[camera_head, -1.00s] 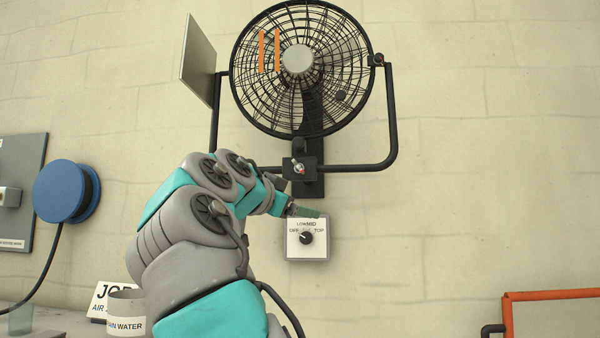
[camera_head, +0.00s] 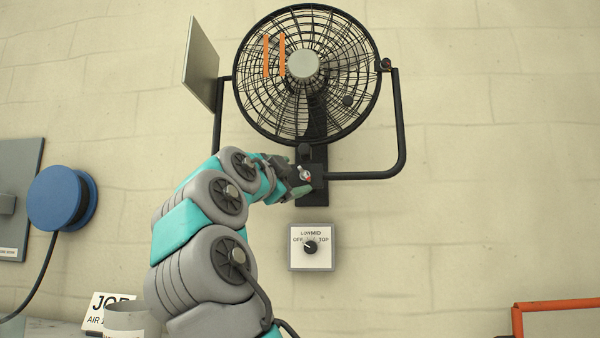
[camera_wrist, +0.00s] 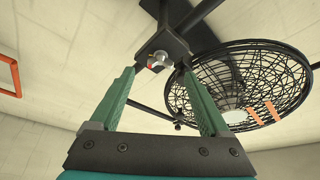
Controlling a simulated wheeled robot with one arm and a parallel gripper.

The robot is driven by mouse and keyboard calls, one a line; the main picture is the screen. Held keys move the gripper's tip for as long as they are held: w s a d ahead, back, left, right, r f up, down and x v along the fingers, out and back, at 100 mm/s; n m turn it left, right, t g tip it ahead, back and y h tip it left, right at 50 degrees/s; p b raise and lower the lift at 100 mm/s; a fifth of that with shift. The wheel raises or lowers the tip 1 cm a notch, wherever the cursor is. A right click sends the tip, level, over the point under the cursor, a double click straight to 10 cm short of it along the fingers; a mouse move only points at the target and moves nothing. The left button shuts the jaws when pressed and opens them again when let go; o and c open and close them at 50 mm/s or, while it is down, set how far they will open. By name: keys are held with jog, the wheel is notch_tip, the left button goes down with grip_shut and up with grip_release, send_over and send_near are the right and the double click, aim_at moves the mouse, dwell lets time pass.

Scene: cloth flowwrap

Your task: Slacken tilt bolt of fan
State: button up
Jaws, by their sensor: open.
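The black caged fan (camera_head: 305,75) hangs on the wall in a U-shaped yoke (camera_head: 400,125). A small dark bolt head (camera_head: 385,64) shows at the yoke's right end. A silver bolt-like fitting with a red part (camera_head: 304,174) sits on the dark bracket (camera_head: 318,192) below the fan; I cannot tell which is the tilt bolt. In the wrist view, this silver fitting (camera_wrist: 159,59) lies between and beyond the fingertips of my gripper (camera_wrist: 159,73). My gripper is open and empty, its green fingers apart on either side. In the head view my arm partly hides the bracket's left side.
A white dial box (camera_head: 311,247) is below the bracket. A flat panel (camera_head: 202,62) stands left of the fan. A blue reel (camera_head: 62,197), a sign (camera_head: 104,312) and a mug (camera_head: 130,318) are at lower left. An orange frame (camera_head: 555,306) is at lower right.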

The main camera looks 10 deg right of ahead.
aim_at(303, 174)
jog(key=p+x, duration=0.1)
jog(key=x, duration=0.3)
jog(key=shift+w, duration=0.15)
jog(key=shift+c, duration=0.2)
grip_shut()
